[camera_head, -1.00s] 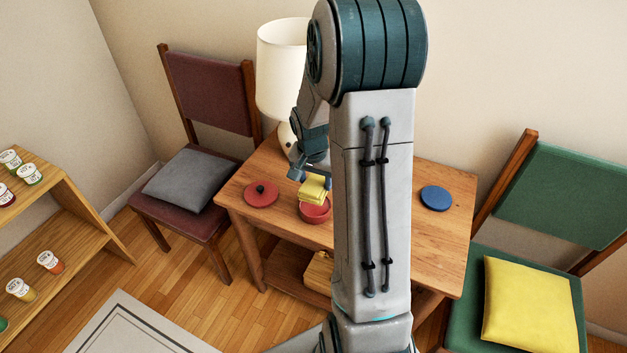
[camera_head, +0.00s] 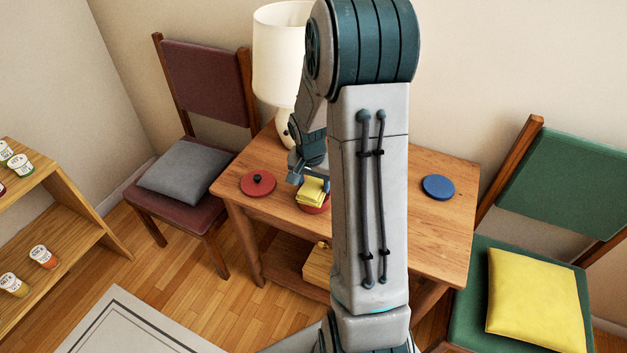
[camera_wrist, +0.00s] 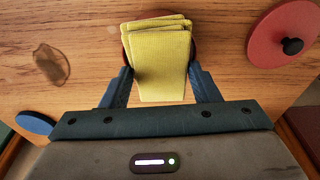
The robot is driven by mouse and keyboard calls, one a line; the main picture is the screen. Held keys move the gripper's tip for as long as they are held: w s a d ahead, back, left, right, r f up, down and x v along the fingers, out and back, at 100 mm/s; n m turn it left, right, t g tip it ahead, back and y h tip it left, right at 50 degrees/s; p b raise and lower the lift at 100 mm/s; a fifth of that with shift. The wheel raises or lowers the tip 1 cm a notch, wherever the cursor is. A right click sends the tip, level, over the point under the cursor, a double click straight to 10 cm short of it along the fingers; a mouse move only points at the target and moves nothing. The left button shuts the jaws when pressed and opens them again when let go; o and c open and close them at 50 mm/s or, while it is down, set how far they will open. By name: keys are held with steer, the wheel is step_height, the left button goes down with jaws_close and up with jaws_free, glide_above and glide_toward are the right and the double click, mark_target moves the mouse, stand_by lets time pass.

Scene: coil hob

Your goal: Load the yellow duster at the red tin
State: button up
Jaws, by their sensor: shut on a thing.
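The yellow duster (camera_head: 311,191) is a folded cloth held in my gripper (camera_head: 309,181). In the wrist view the duster (camera_wrist: 160,60) sits between the two blue fingers of my gripper (camera_wrist: 160,88), which are shut on it. The red tin (camera_head: 316,208) stands on the wooden table, directly below the duster and mostly hidden by it. In the wrist view only slivers of the tin's rim (camera_wrist: 126,47) show beside the cloth. I cannot tell whether the duster is inside the tin or just over its mouth.
A red lid with a black knob (camera_head: 258,184) lies on the table (camera_head: 445,225) left of the tin. A blue disc (camera_head: 438,187) lies to the right. A white lamp (camera_head: 280,60) stands at the back. A dark oval mark (camera_wrist: 50,64) shows on the tabletop.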

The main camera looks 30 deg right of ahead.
mark_target(314, 185)
steer(key=shift+f+b, duration=0.3)
steer(key=shift+b, duration=0.1)
stand_by(1.8)
steer(key=shift+r, duration=0.1)
steer(key=shift+r+p, duration=2.35)
steer(key=shift+r, duration=1.15)
